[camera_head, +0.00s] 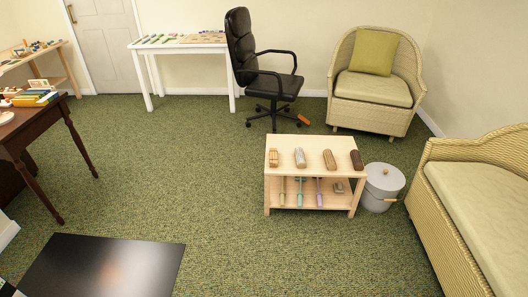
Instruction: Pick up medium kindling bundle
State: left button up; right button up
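A low light-wood two-level table (314,170) stands right of centre. On its top lie several small bundle-like objects in a row: a tan slatted one (273,158) at left, a greyish-brown one (300,157), a brown one (330,160) and a dark brown one (357,160) at right. They are too small for me to tell which is the medium kindling bundle. All rest on the tabletop, apart from one another. Neither of my grippers is in view.
Handled tools (300,193) and a small grey item (339,187) are on the lower shelf. A grey lidded bin (381,188) stands right of the table, near a wicker sofa (455,215). An office chair (262,75) stands behind. Green carpet in front is open.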

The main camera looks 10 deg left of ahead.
aim_at(273, 152)
jog(key=i+u, duration=0.15)
jog(key=i, duration=0.5)
jog(key=i+l+u, duration=0.1)
jog(key=i, duration=0.55)
jog(key=i+l, duration=0.15)
jog(key=l, duration=0.2)
jog(key=i+l+u, duration=0.1)
jog(key=l, duration=0.25)
jog(key=i+l, duration=0.2)
jog(key=l, duration=0.2)
jog(key=i+l, duration=0.3)
jog(key=i, duration=0.25)
jog(key=i+l+u, duration=0.1)
jog(key=i+l, duration=0.2)
jog(key=i, duration=0.2)
